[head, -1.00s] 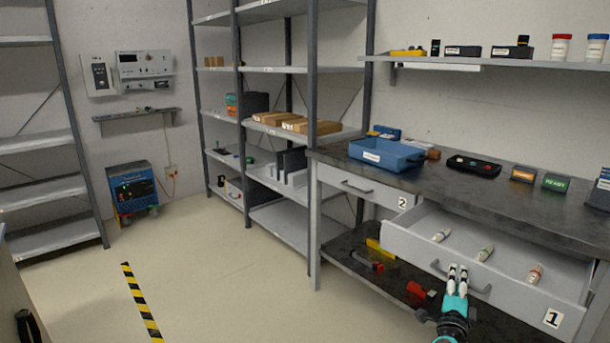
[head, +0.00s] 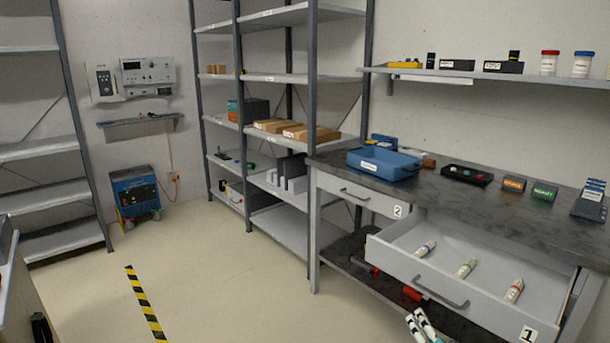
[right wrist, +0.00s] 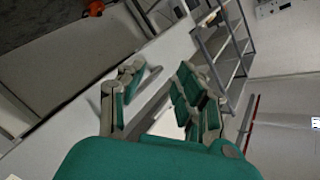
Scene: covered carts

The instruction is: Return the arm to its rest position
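My right gripper (head: 418,325) shows at the bottom edge of the head view, below and left of the open drawer marked 1 (head: 470,303). Its pale fingertips are apart from the drawer's handle (head: 440,290). In the right wrist view the gripper (right wrist: 160,85) has its green and grey fingers spread, with nothing held between them. Most of its arm is outside the head view. My left gripper is in neither view.
A blue bin (head: 383,163) stands on top. Shelving (head: 282,200) stands to the left. The floor (head: 230,285) is clear around a striped tape (head: 145,305).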

